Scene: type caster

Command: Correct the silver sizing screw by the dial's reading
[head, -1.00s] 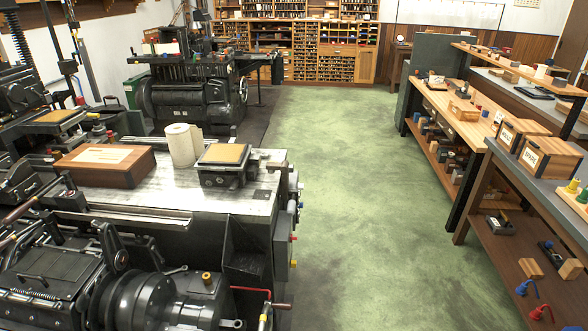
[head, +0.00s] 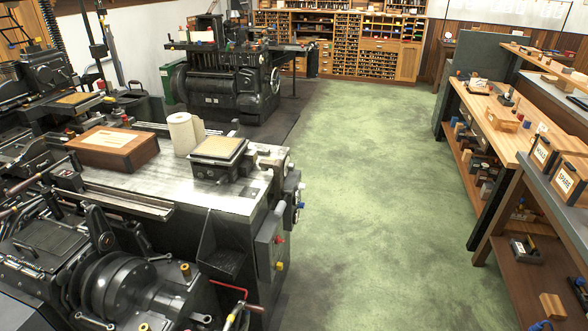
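Neither of my grippers is in the head view. I cannot make out a silver sizing screw or a dial for certain at this distance. A dark casting machine with a bare metal top (head: 225,200) fills the left foreground. On that top stand a brown wooden box (head: 112,150) with a paper on its lid, a white paper roll (head: 183,134) and a small dark fixture with a tan pad (head: 219,149). Small red and yellow knobs (head: 279,240) sit on the machine's right end.
A green floor aisle (head: 370,200) runs clear through the middle. Workbenches (head: 490,110) with shelves line the right, holding a box marked SPARE (head: 567,184). Another dark machine (head: 228,85) stands farther back. A cabinet of small compartments (head: 345,48) lines the back wall.

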